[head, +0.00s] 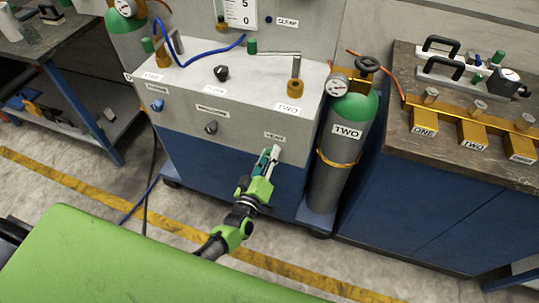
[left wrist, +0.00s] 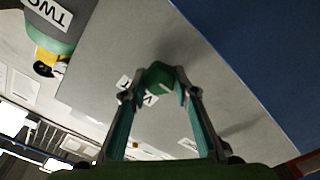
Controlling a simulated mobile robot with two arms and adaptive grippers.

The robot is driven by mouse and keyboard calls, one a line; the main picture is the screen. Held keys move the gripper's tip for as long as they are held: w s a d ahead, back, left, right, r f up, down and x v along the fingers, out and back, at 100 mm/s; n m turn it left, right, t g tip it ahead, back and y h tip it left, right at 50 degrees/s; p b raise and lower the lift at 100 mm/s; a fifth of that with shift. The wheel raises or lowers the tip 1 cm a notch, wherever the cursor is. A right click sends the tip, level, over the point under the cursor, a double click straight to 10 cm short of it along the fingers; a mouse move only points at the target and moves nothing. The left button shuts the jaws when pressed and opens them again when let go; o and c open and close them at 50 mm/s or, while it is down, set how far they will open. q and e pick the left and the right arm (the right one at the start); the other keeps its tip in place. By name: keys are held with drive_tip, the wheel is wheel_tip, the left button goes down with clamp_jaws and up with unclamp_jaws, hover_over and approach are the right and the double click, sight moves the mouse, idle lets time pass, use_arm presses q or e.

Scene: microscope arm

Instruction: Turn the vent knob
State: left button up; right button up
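The vent knob (left wrist: 160,75) is a small dark green knob with a pale mark, on the grey front panel below the VENT label (head: 274,136). My left gripper (head: 270,153) reaches up to it from below in the head view and mostly covers it there. In the left wrist view the two fingertips (left wrist: 158,81) sit on either side of the knob and appear to touch it. The label behind the knob is partly hidden by the left finger. My right gripper is in neither view.
The grey cabinet (head: 190,104) carries other knobs and two levers on top. A gas cylinder labelled TWO (head: 343,150) stands close right of the gripper. A blue bench (head: 400,190) with brass valves is further right. Floor in front is open.

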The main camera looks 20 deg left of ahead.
use_arm(q)
drive_tip(key=c, duration=0.4)
drive_tip(key=shift+m, duration=0.4)
drive_tip(key=m, duration=0.3)
drive_tip(key=shift+d+r+m+p, duration=0.1)
drive_tip(key=shift+m+p, duration=0.2)
drive_tip(key=shift+p, duration=0.05)
drive_tip(key=m, duration=0.4)
drive_tip(key=shift+d+m, duration=0.1)
drive_tip(key=shift+m, duration=0.2)
drive_tip(key=m, duration=0.4)
drive_tip(key=shift+d, duration=0.1)
drive_tip(key=shift+d+m, duration=0.1)
drive_tip(key=shift+m, duration=2.4)
drive_tip(key=o, duration=1.1)
